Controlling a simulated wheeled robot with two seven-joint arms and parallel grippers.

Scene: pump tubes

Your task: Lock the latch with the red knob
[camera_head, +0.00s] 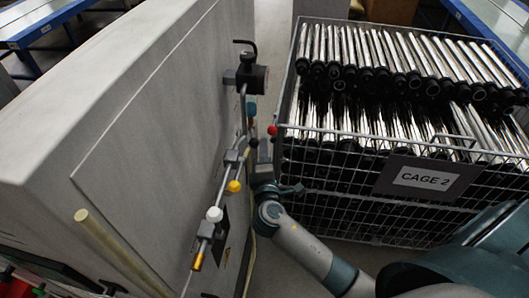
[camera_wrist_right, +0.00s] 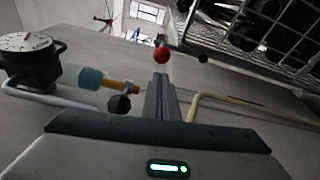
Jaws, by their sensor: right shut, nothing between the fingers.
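The red knob (camera_head: 272,130) sticks out from the side of the grey cabinet (camera_head: 150,120), close to the cage. In the right wrist view the red knob (camera_wrist_right: 161,55) shows just beyond my fingertips. My right gripper (camera_head: 262,158) is shut and empty, just below the knob in the head view. Its closed fingers (camera_wrist_right: 160,80) point at the knob; whether they touch it I cannot tell. The latch body behind the knob is mostly hidden. My left gripper is not in view.
A wire cage (camera_head: 330,185) full of metal tubes stands close on the right. The cabinet side carries a dial gauge (camera_wrist_right: 30,55), pipes, a black knob (camera_wrist_right: 119,104), a yellow knob (camera_head: 234,186) and a white knob (camera_head: 214,214). The gap between cabinet and cage is narrow.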

